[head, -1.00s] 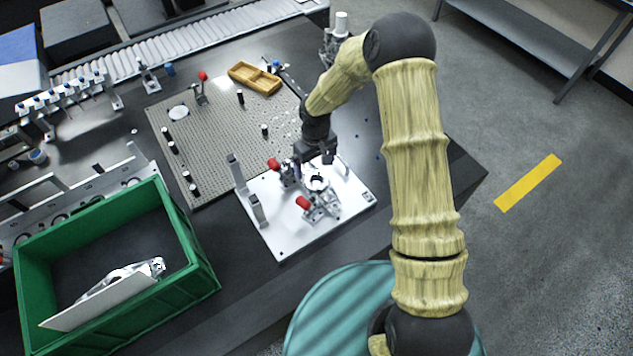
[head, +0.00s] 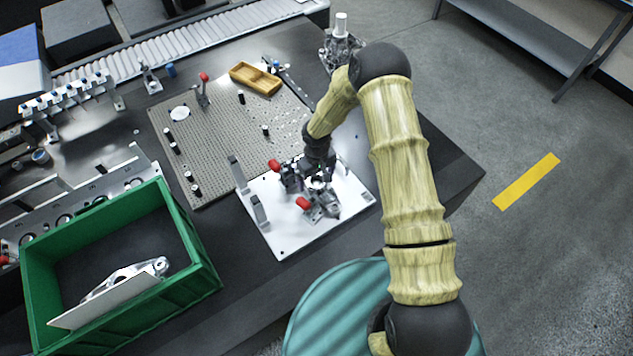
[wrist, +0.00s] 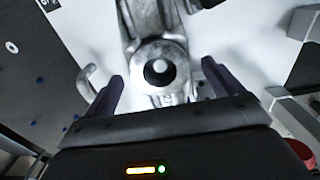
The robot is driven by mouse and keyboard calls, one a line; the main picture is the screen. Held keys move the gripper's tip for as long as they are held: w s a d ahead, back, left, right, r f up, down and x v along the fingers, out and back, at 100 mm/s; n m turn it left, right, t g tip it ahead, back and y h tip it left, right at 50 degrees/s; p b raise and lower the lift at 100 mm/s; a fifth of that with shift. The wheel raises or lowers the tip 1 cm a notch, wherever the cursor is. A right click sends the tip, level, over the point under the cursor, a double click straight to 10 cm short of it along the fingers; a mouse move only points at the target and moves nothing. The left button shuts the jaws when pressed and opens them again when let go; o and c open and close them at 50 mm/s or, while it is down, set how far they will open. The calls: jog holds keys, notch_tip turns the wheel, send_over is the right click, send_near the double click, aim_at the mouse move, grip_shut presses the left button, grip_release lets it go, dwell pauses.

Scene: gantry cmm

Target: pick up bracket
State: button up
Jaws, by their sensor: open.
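The bracket, a grey cast-metal part with a round bored boss, shows in the wrist view (wrist: 149,25) over a white plate (wrist: 85,28). Its boss lies between the two dark fingers of my gripper (wrist: 162,88), which is open. I see a gap on each side of the boss and cannot tell any contact. In the head view my gripper (head: 318,166) is low over the white fixture plate (head: 283,237), and the bracket there is mostly hidden by the gripper and clamps.
Red-handled toggle clamps (head: 303,203) stand close around the bracket, and grey upright blocks (head: 259,210) stand at the plate's left. A green bin (head: 203,268) holding a silver part (head: 125,278) is at lower left. A perforated board (head: 222,135) with small pins lies behind.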

jog(key=shift+f, duration=1.3)
jog(key=shift+w+r, duration=0.1)
jog(key=c, duration=1.4)
jog(key=shift+c, duration=0.2)
notch_tip(320, 180, up, 18)
jog(key=b, duration=0.2)
